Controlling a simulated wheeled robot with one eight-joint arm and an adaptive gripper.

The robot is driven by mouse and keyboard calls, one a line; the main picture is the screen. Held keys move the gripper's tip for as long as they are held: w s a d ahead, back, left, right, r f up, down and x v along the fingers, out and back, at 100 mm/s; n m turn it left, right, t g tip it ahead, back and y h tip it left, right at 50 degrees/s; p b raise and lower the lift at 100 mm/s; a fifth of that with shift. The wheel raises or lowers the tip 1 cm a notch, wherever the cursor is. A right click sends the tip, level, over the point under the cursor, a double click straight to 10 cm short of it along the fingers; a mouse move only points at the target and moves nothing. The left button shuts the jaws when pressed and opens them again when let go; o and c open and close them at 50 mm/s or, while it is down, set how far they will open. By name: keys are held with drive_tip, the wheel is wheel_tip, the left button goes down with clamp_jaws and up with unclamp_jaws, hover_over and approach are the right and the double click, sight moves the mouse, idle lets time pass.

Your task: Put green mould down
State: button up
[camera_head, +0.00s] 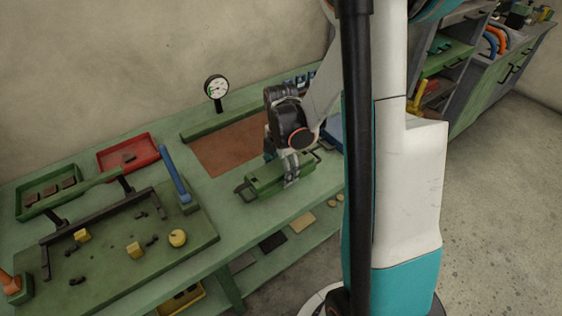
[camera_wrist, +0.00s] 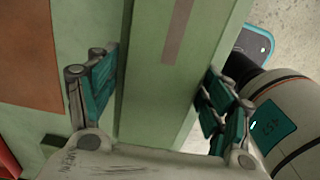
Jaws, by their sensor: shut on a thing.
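The green mould (camera_head: 264,183) is a long green block with dark handles at its ends, by the front edge of the green bench (camera_head: 228,212). My gripper (camera_head: 290,168) points down over it and is shut on it. In the wrist view, the mould (camera_wrist: 150,100) runs between the two teal-padded fingers of my gripper (camera_wrist: 160,92). The underside of the mould is hidden, so I cannot tell whether it rests on the bench top or hangs just above it.
A brown mat (camera_head: 225,148) lies behind the mould, with a dial gauge (camera_head: 216,88) at the back. A red tray (camera_head: 128,155), a blue-handled tool (camera_head: 176,175) and a green board (camera_head: 115,255) with small parts are on the left. A lower shelf (camera_head: 300,240) is below.

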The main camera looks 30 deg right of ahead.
drive_tip(key=shift+f+b, duration=0.85)
drive_tip(key=shift+f, duration=1.6)
drive_tip(key=shift+f, duration=0.15)
drive_tip(key=o, duration=2.1)
wheel_tip(320, 180, up, 12)
drive_tip(key=p, duration=0.4)
drive_tip(key=shift+r, duration=0.2)
